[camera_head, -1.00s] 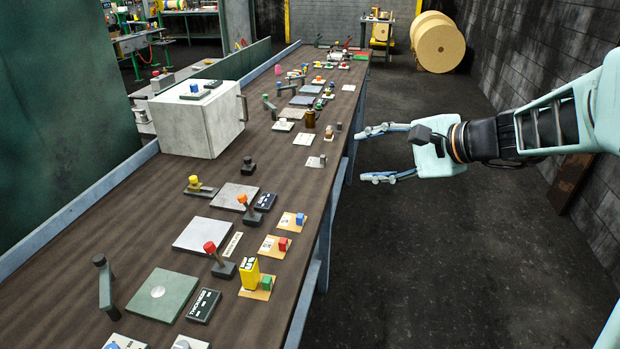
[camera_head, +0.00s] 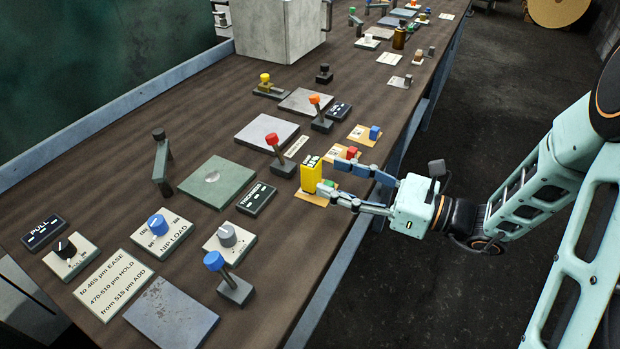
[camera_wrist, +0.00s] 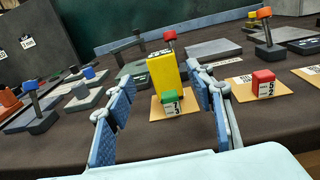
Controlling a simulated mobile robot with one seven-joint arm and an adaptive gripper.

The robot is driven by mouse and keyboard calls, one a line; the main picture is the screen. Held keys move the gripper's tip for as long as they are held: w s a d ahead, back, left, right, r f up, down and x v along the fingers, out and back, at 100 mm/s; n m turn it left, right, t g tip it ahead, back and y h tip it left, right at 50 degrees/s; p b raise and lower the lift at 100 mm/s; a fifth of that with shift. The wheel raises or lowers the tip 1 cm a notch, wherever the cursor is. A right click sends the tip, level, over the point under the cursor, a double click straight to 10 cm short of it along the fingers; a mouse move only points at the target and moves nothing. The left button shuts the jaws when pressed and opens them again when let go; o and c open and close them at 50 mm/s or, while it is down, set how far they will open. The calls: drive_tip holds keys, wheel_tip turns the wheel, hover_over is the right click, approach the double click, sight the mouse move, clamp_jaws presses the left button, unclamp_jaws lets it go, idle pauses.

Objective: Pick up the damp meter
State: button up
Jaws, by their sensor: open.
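The damp meter appears to be the yellow upright block (camera_head: 311,174) with a small display on top, near the bench's right edge. In the wrist view the yellow block (camera_wrist: 165,72) stands behind a green block (camera_wrist: 171,102) on a tan card (camera_wrist: 157,112). My gripper (camera_head: 335,182) is open and level with the bench edge, its fingertips close to the yellow block. In the wrist view the open fingers (camera_wrist: 160,105) frame the yellow and green blocks. I cannot tell whether a fingertip touches either block. Nothing is held.
A red block (camera_head: 352,152) and a blue block (camera_head: 375,132) sit on tan cards farther along the edge. A red-topped lever (camera_head: 273,141) stands left of the yellow block, near a dark display (camera_head: 257,198). Open floor lies right of the bench.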

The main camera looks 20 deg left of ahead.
sight(318, 170)
drive_tip(key=shift+w+a+b, duration=0.15)
drive_tip(key=shift+w+a, duration=0.05)
drive_tip(key=shift+a, duration=1.35)
drive_tip(key=shift+w+a+b, duration=0.15)
drive_tip(key=shift+a, duration=1.4)
drive_tip(key=shift+c, duration=0.3)
clamp_jaws()
